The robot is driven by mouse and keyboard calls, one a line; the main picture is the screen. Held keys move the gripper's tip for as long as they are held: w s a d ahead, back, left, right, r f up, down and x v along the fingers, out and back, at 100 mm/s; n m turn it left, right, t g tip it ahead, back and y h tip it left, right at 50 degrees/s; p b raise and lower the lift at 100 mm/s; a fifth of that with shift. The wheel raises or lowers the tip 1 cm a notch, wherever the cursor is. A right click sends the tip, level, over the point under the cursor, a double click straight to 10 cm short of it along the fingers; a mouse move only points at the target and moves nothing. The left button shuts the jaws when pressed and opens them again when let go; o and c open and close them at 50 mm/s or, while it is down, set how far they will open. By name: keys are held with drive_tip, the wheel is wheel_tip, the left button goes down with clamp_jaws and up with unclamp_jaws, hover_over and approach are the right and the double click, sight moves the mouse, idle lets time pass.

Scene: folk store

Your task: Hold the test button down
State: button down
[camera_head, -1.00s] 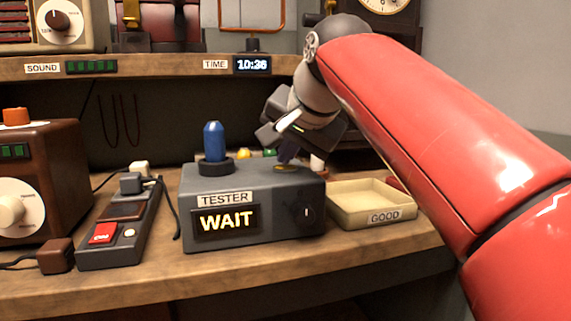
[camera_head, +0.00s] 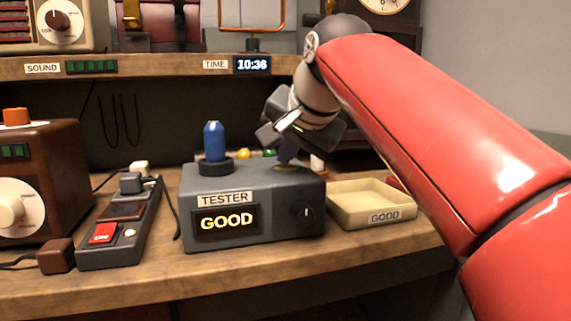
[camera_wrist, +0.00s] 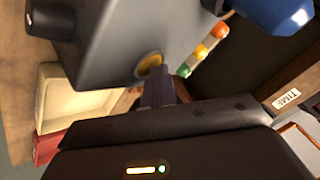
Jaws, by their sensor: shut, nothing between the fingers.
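The grey tester box (camera_head: 255,190) stands on the wooden counter, and its display (camera_head: 227,221) reads GOOD. A blue cylinder (camera_head: 214,142) stands upright in the dark ring on the box's top left. The test button is the yellow disc (camera_wrist: 150,64) on the box's top, seen in the wrist view. My gripper (camera_head: 286,158) is shut and empty, pointing down over the box's top right. In the wrist view my fingertips (camera_wrist: 154,80) are at the edge of the yellow button and appear to touch it; they cover part of it.
A cream tray labelled GOOD (camera_head: 341,215) is right of the tester. Behind the box lie small orange, yellow and green pieces (camera_wrist: 201,52). A power strip (camera_head: 122,229) with a red switch is to the left. A shelf (camera_head: 165,66) runs above the counter.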

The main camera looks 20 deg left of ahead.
sight(288, 168)
drive_tip(key=shift+r+p, duration=0.9)
drive_tip(key=shift+p, duration=0.15)
wheel_tip(288, 168, up, 5)
drive_tip(key=p, duration=0.4)
idle(0.4)
